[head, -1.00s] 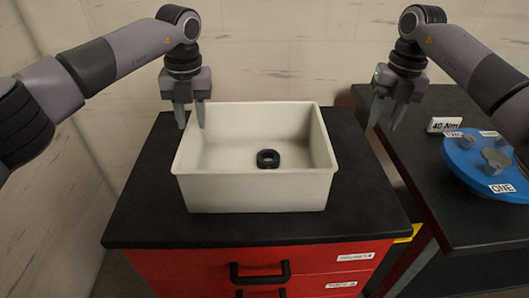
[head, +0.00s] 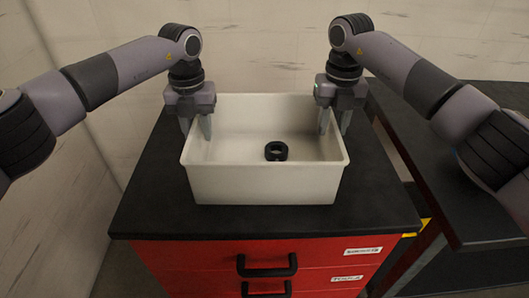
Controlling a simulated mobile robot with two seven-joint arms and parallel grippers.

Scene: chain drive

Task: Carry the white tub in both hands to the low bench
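The white tub (head: 262,186) stands upright on the black top of a red drawer cabinet. A black ring-shaped part (head: 276,151) lies on its floor. My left gripper (head: 197,128) points down at the tub's left wall, its fingers apart, one on each side of the rim. My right gripper (head: 334,122) points down at the right wall, its fingers apart, with the rim between them. Neither gripper is clearly pressing on the wall. The low bench cannot be made out in this view.
The red cabinet (head: 210,262) has a black top (head: 155,205) with free room around the tub. A dark table (head: 470,215) stands at the right, partly covered by my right arm. A pale wall (head: 270,50) is close behind.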

